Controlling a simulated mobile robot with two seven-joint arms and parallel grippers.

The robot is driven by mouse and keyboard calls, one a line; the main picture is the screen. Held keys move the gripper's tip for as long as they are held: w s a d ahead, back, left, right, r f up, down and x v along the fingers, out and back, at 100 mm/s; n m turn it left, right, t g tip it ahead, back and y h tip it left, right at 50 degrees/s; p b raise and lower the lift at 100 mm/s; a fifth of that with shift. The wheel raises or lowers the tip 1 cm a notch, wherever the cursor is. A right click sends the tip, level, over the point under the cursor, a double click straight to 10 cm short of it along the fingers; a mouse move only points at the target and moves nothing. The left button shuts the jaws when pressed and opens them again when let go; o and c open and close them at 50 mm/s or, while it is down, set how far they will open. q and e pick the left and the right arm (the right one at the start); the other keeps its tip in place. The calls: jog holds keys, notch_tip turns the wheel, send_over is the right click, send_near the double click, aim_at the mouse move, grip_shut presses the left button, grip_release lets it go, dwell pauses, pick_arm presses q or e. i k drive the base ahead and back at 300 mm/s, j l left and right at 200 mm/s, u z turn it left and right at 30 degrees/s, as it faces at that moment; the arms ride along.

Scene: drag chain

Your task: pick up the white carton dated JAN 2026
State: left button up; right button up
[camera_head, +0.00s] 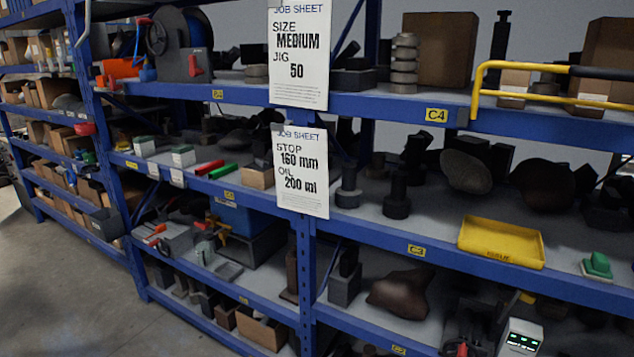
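The left carton (144,146) is slightly farther off than the right carton (183,155). Any dates on the cartons or tags are too small to read, so I cannot tell which is JAN 2026. Neither of my grippers is in view.
A red marker-like item (209,167) and a green one (223,171) lie right of the cartons. Job sheets (302,185) hang on the blue upright. A yellow tray (502,242) sits on the right shelf. Grey floor (60,290) is clear at lower left.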

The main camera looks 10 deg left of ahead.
aim_at(144, 145)
jog(key=i+j+u, duration=0.15)
jog(key=i+u, duration=0.55)
jog(key=u, duration=0.2)
jog(key=i+l+u, duration=0.1)
jog(key=i+u, duration=0.2)
jog(key=u, duration=0.15)
jog(key=i+j, duration=0.2)
jog(key=i, duration=0.2)
jog(key=i+j+u, duration=0.1)
jog(key=i, duration=0.3)
jog(key=i+j, duration=0.25)
jog(key=i, duration=0.2)
jog(key=i+j+z, duration=0.6)
jog(key=j+z, duration=0.15)
jog(key=j, duration=0.15)
jog(key=i+j+z, duration=0.1)
jog(key=j, duration=0.25)
jog(key=i+j+z, duration=0.1)
jog(key=j, duration=0.2)
jog(key=i+j+z, duration=0.1)
jog(key=j, duration=0.25)
jog(key=i, duration=0.05)
